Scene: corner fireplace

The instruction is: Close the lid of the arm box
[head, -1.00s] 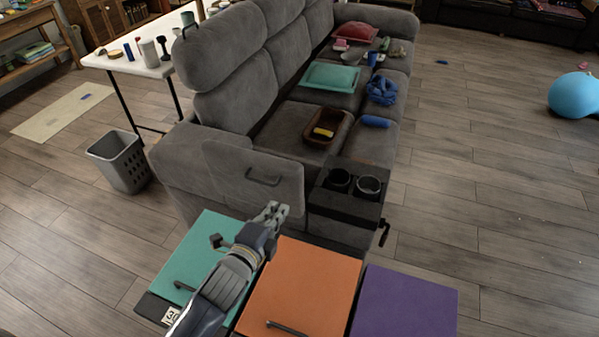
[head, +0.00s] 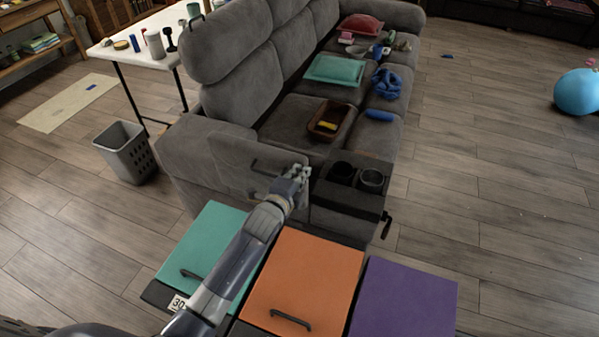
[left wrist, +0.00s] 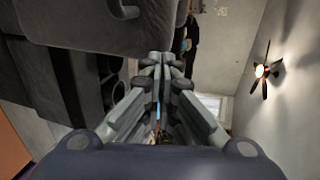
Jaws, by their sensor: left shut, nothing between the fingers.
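The arm box lid (head: 232,163) is a grey padded panel with a dark handle. It stands raised at the near arm of the grey sofa (head: 182,150), left of the black cup-holder part (head: 347,197). My left gripper (head: 303,171) is shut and empty, at the lid's right edge beside the cup holders. I cannot tell whether it touches the lid. In the left wrist view the shut fingers (left wrist: 167,60) point toward a dark grey panel (left wrist: 85,25) with a handle, likely the lid. The box opening is not visible. My right gripper is not in view.
Teal (head: 212,240), orange (head: 300,275) and purple (head: 402,297) lidded boxes stand in front of the sofa, under my left arm. A brown basket (head: 328,120) and pillows lie on the seats. A grey bin (head: 127,152) stands left.

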